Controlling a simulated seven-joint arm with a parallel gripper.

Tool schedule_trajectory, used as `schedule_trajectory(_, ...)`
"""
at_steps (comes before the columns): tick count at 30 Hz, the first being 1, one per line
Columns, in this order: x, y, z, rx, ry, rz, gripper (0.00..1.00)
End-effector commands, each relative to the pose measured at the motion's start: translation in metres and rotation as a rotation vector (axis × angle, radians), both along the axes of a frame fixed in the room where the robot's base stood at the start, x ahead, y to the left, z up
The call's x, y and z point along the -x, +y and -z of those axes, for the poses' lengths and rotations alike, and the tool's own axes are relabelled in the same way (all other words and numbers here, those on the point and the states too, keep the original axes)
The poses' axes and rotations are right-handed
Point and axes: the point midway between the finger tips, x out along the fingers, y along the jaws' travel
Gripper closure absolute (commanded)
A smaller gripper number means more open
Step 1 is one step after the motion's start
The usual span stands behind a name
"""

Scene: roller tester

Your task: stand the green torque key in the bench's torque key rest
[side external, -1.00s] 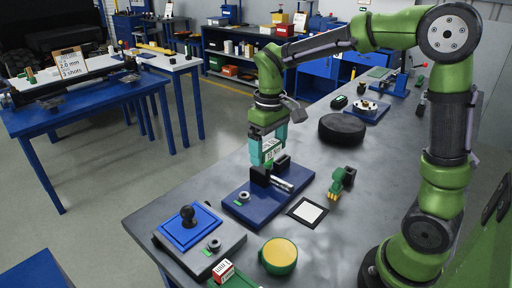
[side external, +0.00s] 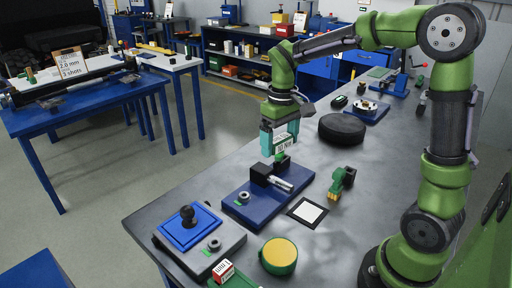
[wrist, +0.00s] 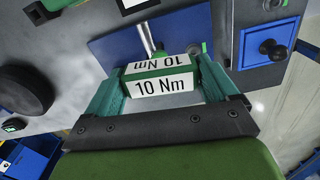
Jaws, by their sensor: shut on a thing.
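The torque key, a block with green edges and white "10 Nm" labels, is between the teal fingers of my gripper (side external: 280,147). Its label (side external: 285,141) faces the side camera, and its labelled faces (wrist: 164,85) also show in the wrist view. My gripper is shut on it, above the back edge of a blue plate (side external: 249,207) bearing a black block (side external: 261,172) and a silver cylinder (side external: 281,183). A small green part (side external: 280,157) shows just below the fingers; I cannot tell whether it belongs to the key. I cannot clearly make out the torque key rest.
A green tool with yellow ends (side external: 337,187) and a white square with a black border (side external: 307,212) lie right of the plate. A round black pad (side external: 342,128) is behind. A blue-topped box with a black knob (side external: 188,215) and a green-yellow cup (side external: 278,256) are in front.

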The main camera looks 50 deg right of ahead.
Motion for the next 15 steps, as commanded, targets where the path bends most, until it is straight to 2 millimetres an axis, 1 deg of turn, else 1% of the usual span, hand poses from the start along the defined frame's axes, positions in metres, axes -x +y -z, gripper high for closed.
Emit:
schedule_trajectory(1,0.003,-0.024,-0.001,0.001,-0.002,0.062,0.86)
schedule_trajectory(5,0.02,-0.085,-0.001,0.002,-0.003,0.161,0.86)
schedule_trajectory(6,0.027,-0.104,-0.002,0.002,-0.003,0.178,0.86)
schedule_trajectory(8,0.04,-0.13,-0.002,0.002,-0.003,0.194,0.86)
schedule_trajectory(9,0.05,-0.147,-0.002,0.002,-0.003,0.2,0.86)
schedule_trajectory(12,0.075,-0.183,-0.003,0.002,-0.003,0.193,0.86)
schedule_trajectory(15,0.098,-0.211,-0.003,0.002,-0.003,0.158,0.86)
